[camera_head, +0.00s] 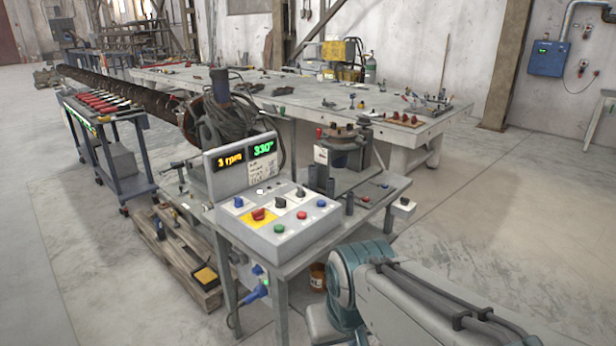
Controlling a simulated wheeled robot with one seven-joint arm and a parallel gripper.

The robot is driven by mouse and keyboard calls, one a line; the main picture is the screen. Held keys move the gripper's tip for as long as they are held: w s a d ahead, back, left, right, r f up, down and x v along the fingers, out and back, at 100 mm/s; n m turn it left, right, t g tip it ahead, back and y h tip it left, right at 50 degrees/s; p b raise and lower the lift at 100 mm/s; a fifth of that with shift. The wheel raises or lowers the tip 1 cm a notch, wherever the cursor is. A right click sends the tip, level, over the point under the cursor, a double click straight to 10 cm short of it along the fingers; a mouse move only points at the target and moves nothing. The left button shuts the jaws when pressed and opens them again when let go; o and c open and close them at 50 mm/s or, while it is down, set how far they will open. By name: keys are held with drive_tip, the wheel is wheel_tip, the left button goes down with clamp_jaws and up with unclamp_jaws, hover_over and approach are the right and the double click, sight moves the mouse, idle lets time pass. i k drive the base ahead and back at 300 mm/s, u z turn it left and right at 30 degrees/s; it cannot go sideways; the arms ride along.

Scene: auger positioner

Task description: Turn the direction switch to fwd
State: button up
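A grey control box (290,238) stands on the metal bench in the middle of the head view. Its sloped top carries blue, green and red buttons, several dark knobs and a red knob (258,214) on a yellow plate. My arm enters at bottom right, in front of the bench; my gripper is not in view.
A display panel (230,174) behind the box reads 3 rpm and 330°. A long auger (120,88) runs back left beside a tool cart (104,115). A pallet (178,260) lies left of the bench. The right floor (520,220) is clear.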

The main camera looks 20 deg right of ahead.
sight(280, 203)
drive_tip(key=u, duration=0.05)
drive_tip(key=i, duration=1.5)
drive_tip(key=u, duration=0.35)
